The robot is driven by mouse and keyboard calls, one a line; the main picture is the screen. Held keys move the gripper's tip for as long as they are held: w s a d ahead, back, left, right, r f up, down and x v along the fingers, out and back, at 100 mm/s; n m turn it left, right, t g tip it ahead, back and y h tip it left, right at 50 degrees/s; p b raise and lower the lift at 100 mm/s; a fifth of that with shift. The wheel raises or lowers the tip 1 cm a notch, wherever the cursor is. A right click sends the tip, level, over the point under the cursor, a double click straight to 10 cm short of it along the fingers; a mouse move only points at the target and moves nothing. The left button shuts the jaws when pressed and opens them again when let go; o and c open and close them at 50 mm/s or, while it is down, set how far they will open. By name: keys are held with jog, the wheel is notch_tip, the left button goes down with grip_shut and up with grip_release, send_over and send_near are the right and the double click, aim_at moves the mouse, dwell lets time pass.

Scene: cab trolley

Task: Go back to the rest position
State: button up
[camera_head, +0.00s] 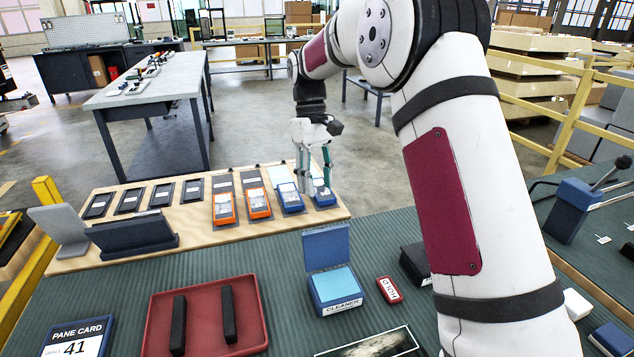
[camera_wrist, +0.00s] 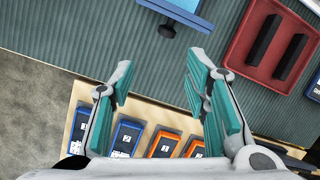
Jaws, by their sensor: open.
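My gripper (camera_head: 316,186) hangs at the end of my arm over the right end of a wooden board (camera_head: 250,236), near two blue handheld devices. Its teal fingers are apart and nothing shows between them. From this view I cannot tell how far it is above the rightmost blue device (camera_head: 323,197). In the wrist view my gripper (camera_wrist: 160,68) is open, with green ribbed bench surface between its fingertips. The other blue device (camera_head: 289,199) and two orange devices (camera_head: 224,207) sit in a row on the board.
Several dark cradles (camera_head: 131,201) fill the board's left part. On the green bench are a red tray (camera_head: 260,330) with two black bars, a blue cleaner box (camera_head: 336,292), a red HOLD tag (camera_head: 389,290) and a pane card (camera_head: 78,338). A grey table (camera_head: 185,75) stands behind.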

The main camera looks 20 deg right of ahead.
jog(key=s+r+m+t+p, duration=0.2)
jog(key=s+r+t+p, duration=0.15)
jog(key=s+r, duration=1.2)
jog(key=s+f+m+t+p, duration=0.1)
jog(key=s+t, duration=0.1)
jog(key=s, duration=0.9)
jog(key=s+f+m+t, duration=0.1)
jog(key=s+t, duration=0.1)
jog(key=s, duration=0.9)
jog(key=shift+f+p, duration=0.4)
jog(key=shift+c, duration=0.4)
